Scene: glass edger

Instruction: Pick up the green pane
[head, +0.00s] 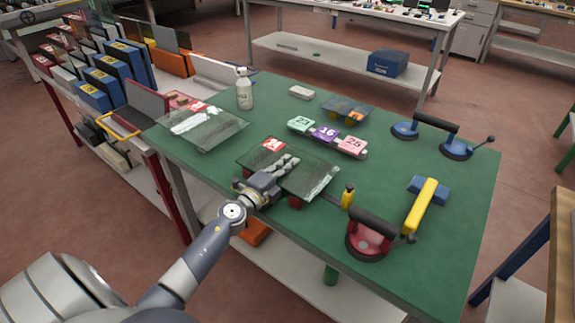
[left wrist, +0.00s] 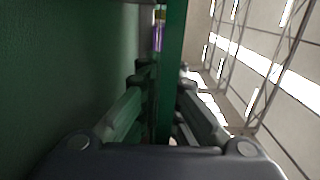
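A green-tinted glass pane (head: 312,178) with a red label lies flat, raised a little above the green table (head: 420,285) on small dark-red supports. My left gripper (head: 284,165) is at its near-left edge, with a finger showing above the glass. In the left wrist view the pane (left wrist: 170,45) appears nearly edge-on as a green strip between the two fingers (left wrist: 165,85). The fingers look spread around it; contact is not clear. A second glass pane (head: 205,130), also with a red label, lies at the table's left. My right gripper is not in view.
A red suction lifter (head: 368,238), a yellow-handled tool (head: 424,205) and a blue double suction lifter (head: 452,137) are on the right. Numbered blocks (head: 326,134) and a spray bottle (head: 244,88) stand behind. A rack of panels (head: 105,80) is at far left.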

